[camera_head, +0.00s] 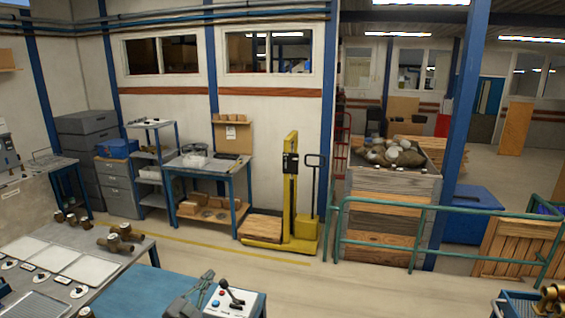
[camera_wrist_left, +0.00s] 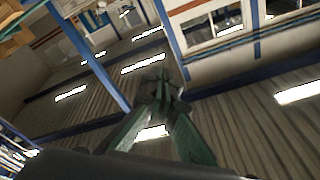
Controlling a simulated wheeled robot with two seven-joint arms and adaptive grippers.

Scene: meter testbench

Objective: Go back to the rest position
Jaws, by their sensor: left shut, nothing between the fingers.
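My left gripper (camera_head: 208,275) shows at the bottom middle of the head view, with its fingers pointing up over the blue bench mat (camera_head: 150,291). In the left wrist view its two green fingers (camera_wrist_left: 160,88) come together at their tips with nothing between them. That wrist camera looks up toward the ceiling and the upper wall windows. My right gripper is in neither view.
A control box with a lever (camera_head: 231,301) stands close to the right of my left gripper. A grey bench (camera_head: 140,246) with brass meter bodies (camera_head: 119,236) is at the left. A yellow pallet stacker (camera_head: 291,200) and green railing (camera_head: 410,250) stand farther back, beyond open floor.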

